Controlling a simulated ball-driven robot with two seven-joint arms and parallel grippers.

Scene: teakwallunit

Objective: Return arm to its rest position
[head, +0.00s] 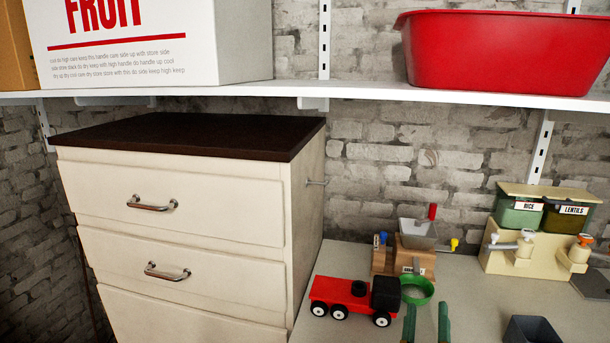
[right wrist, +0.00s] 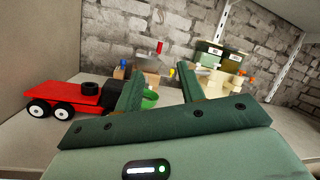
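My right gripper (head: 427,322) shows at the lower edge of the head view as two green fingers, apart with nothing between them. It is over the grey surface, in front of a green bowl (head: 417,290). In the right wrist view the gripper (right wrist: 160,82) is also open, and the green bowl (right wrist: 150,98) shows beyond the left finger, partly hidden by it. A red and black toy truck (head: 350,298) stands to the left of the fingers and also shows in the right wrist view (right wrist: 62,97). My left gripper is not in view.
A wooden mill-like device (head: 404,262) stands behind the bowl. A dispenser with rice and lentils bins (head: 535,254) is at right, near a dark open container (head: 532,330). A white drawer cabinet (head: 175,212) is left. A shelf (head: 340,91) above holds a red tub (head: 500,55) and box (head: 150,45).

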